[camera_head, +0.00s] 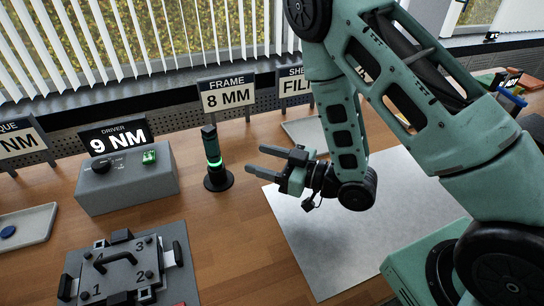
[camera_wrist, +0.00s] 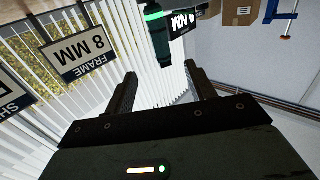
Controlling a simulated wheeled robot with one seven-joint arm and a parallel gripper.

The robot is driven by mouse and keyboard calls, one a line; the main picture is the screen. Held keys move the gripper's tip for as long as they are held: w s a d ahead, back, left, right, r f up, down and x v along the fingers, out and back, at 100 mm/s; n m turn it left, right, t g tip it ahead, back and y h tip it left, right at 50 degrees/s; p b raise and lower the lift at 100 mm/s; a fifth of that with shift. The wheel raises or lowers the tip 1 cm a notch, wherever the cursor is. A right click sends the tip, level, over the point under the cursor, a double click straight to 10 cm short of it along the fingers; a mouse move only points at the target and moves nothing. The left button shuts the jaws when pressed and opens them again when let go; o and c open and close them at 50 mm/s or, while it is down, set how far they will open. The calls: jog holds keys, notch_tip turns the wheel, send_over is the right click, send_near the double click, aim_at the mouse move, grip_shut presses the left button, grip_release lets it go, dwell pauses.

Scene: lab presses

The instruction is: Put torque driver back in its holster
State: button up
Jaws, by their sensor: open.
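The torque driver (camera_head: 210,142), a dark teal cylinder with a black top, stands upright in a round black holster (camera_head: 218,181) on the wooden bench. A green ring glows near the join between them. The driver also shows upside down in the wrist view (camera_wrist: 160,44), ahead of and beyond the fingers. My gripper (camera_head: 272,161) is open and empty, to the right of the driver and apart from it. Its two dark fingers (camera_wrist: 159,76) show spread in the wrist view, with nothing between them. The driver's lower end is hidden inside the holster.
A grey box with the "DRIVER 9 NM" sign (camera_head: 115,138) stands left of the holster. The "FRAME 8 MM" sign (camera_head: 228,95) is behind it. A numbered grey fixture (camera_head: 128,268) sits in front. A grey mat (camera_head: 330,240) lies right. Bare wood surrounds the holster's front.

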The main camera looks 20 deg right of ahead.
jog(key=shift+s+d+r+p, duration=0.25)
jog(key=shift+s+d+p, duration=0.4)
jog(key=shift+p, duration=0.2)
jog(key=w+a+n+g+h, duration=0.2)
jog(key=a+g+h, duration=0.2)
jog(key=a, duration=0.1)
jog(key=s+r+m+g+h, duration=0.1)
jog(key=s+r+g+h, duration=0.3)
jog(key=s, duration=0.7)
jog(key=s+d+r+m+g+h, duration=0.1)
jog(key=s+r+m+g+h, duration=0.1)
jog(key=s+r+g+h, duration=0.2)
jog(key=s+r, duration=0.3)
jog(key=s, duration=0.4)
jog(key=shift+s+d+g, duration=0.15)
jog(key=shift+d+g, duration=0.15)
